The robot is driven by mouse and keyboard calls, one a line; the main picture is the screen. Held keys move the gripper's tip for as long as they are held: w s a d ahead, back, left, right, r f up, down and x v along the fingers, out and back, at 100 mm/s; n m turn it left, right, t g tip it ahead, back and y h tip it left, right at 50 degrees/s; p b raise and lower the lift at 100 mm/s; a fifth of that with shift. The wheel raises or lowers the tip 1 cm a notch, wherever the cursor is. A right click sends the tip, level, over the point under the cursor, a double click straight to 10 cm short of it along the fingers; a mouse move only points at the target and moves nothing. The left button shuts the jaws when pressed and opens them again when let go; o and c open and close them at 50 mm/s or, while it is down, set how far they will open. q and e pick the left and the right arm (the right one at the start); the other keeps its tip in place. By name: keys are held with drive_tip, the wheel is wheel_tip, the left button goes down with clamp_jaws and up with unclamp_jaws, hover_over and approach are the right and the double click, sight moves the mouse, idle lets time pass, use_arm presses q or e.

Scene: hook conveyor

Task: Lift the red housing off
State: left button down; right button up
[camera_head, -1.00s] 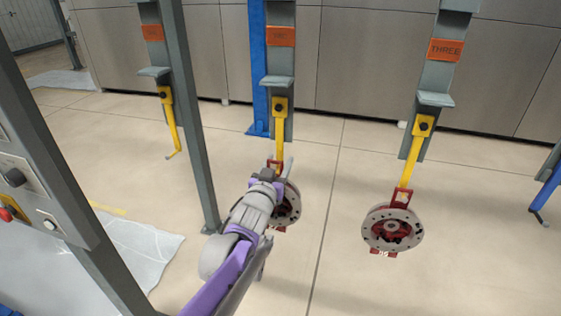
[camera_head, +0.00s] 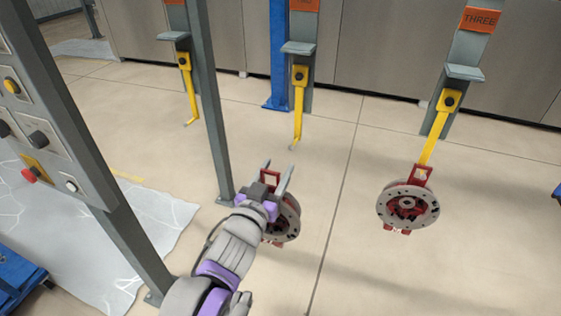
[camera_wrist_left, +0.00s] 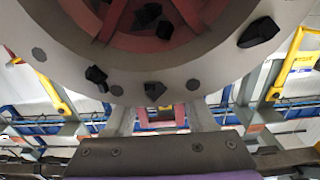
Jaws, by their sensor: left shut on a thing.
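My left gripper (camera_head: 277,178) is shut on a red housing (camera_head: 289,224) with a round grey flange and dark bolts. It grips near the red bracket at the top, and my wrist hides the housing's left side. The housing hangs in the air below and in front of the middle yellow hook (camera_head: 298,125), clear of its tip. In the left wrist view the housing's grey flange (camera_wrist_left: 205,75) fills the top, close to the camera. A second red housing (camera_head: 407,207) hangs on the hook (camera_head: 432,145) under the sign THREE. My right gripper is not in view.
A control panel (camera_head: 45,135) with buttons stands at the left. A grey post (camera_head: 210,110) rises close to my left arm. Another yellow hook (camera_head: 189,95) at the left is empty. A pale sheet (camera_head: 160,215) lies on the floor. Open floor lies between the housings.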

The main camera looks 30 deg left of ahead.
use_arm(q)
drive_tip(key=shift+s+d+f, duration=0.1)
drive_tip(key=shift+s, duration=0.25)
drive_tip(key=shift+f+b, duration=0.35)
drive_tip(key=shift+f, duration=0.3)
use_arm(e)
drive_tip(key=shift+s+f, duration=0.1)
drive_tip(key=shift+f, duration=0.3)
use_arm(q)
drive_tip(key=shift+f, duration=0.1)
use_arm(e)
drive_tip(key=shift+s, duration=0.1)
